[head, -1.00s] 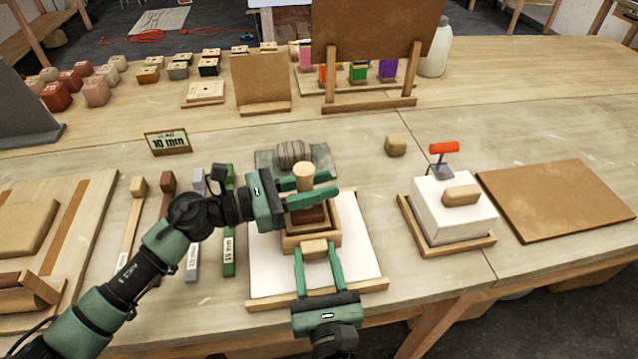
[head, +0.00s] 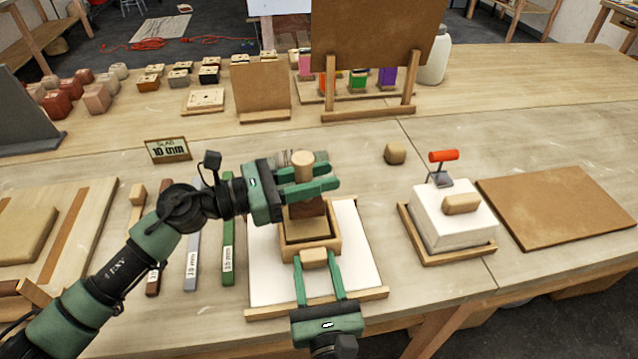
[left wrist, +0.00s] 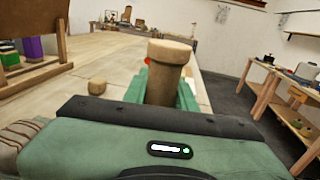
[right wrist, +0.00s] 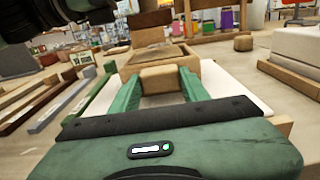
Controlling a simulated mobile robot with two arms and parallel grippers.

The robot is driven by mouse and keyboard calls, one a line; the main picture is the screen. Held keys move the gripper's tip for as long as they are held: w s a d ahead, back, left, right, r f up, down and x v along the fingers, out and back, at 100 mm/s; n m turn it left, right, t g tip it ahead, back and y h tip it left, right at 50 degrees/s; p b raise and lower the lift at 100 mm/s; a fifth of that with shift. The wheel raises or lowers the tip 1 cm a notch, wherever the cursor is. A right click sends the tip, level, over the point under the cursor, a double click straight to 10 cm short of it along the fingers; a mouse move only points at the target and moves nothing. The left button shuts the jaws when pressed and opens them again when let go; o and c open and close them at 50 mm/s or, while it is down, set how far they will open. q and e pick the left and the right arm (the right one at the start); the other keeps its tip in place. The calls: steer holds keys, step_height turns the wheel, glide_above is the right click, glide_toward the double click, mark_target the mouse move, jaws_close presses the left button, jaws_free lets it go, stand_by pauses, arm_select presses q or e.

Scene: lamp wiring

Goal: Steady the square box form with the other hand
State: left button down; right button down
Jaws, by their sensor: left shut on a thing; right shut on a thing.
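The square box form (head: 332,243) is an open wooden frame on a white board (head: 362,255) with wooden edge strips. My right gripper (head: 316,260) is shut on the small wooden block (head: 313,257) at its near side; this grip also shows in the right wrist view (right wrist: 157,80). My left gripper (head: 322,182) is shut on the round wooden handle (head: 301,160) of a tamper, upright, with a brown block (head: 305,209) below. The handle top also shows in the left wrist view (left wrist: 170,52). The brown block is over the form; its exact height is unclear.
A white block with a wooden grip (head: 452,221) sits in a tray to the right, with a red-handled tool (head: 443,157) behind it. A brown board (head: 553,203) lies farther right. Coloured strips (head: 228,240) lie left, under my left arm. A small wooden cube (head: 395,152) stands behind.

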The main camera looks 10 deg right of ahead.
arm_select(q)
steer(key=shift+r, duration=1.85)
arm_select(e)
steer(key=c, duration=0.6)
jaws_free()
steer(key=shift+c, duration=0.2)
